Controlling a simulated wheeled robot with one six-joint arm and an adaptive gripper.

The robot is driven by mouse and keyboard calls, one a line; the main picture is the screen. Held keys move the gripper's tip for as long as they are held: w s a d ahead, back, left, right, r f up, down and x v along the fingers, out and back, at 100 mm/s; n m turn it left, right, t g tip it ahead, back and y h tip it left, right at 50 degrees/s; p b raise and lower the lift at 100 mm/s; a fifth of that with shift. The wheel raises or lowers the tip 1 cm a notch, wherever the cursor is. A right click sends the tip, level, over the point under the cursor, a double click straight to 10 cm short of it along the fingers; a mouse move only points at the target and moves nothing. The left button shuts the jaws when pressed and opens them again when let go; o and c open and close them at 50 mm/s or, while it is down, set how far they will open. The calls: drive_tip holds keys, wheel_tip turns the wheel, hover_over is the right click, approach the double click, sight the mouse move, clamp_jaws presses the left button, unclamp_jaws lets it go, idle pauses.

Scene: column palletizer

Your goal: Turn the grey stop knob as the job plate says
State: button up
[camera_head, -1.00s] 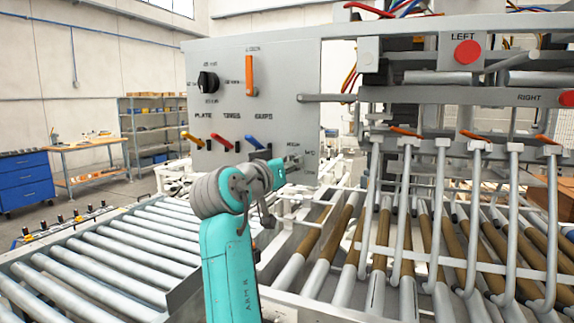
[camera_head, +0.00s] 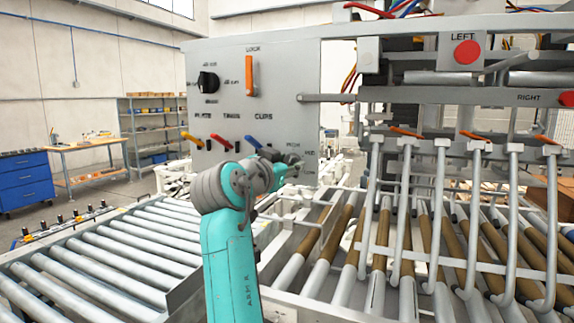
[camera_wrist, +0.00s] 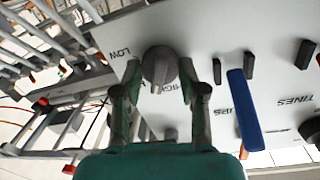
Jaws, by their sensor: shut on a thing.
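The grey stop knob (camera_wrist: 160,66) is round with a raised ridge and sits on the pale control panel (camera_wrist: 216,35) in the wrist view. My gripper (camera_wrist: 160,72) has one finger on each side of it and is shut on it. LOW is printed left of the knob; HIGH is partly hidden by my right finger. The ridge runs roughly up and down in that view; its exact setting is unclear. In the head view my gripper (camera_head: 291,161) is at the panel's lower right, covering the knob. I make out no job plate.
Beside the knob are a blue lever (camera_head: 254,142), a red lever (camera_head: 221,141) and a yellow lever (camera_head: 192,140). Above are a black knob (camera_head: 207,82) and an orange lock lever (camera_head: 250,76). Metal hooked bars (camera_head: 440,210) stand right; roller conveyors (camera_head: 110,255) lie below.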

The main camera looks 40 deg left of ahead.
drive_tip(key=m, duration=0.6)
drive_tip(key=shift+g, duration=0.3)
idle(0.4)
drive_tip(key=o, duration=1.2)
drive_tip(key=shift+c, duration=0.2)
drive_tip(key=s+d, duration=0.2)
drive_tip(key=s, duration=0.9)
drive_tip(key=shift+s+d+r, duration=0.25)
drive_tip(key=shift+s+r, duration=0.1)
drive_tip(key=shift+s, duration=0.05)
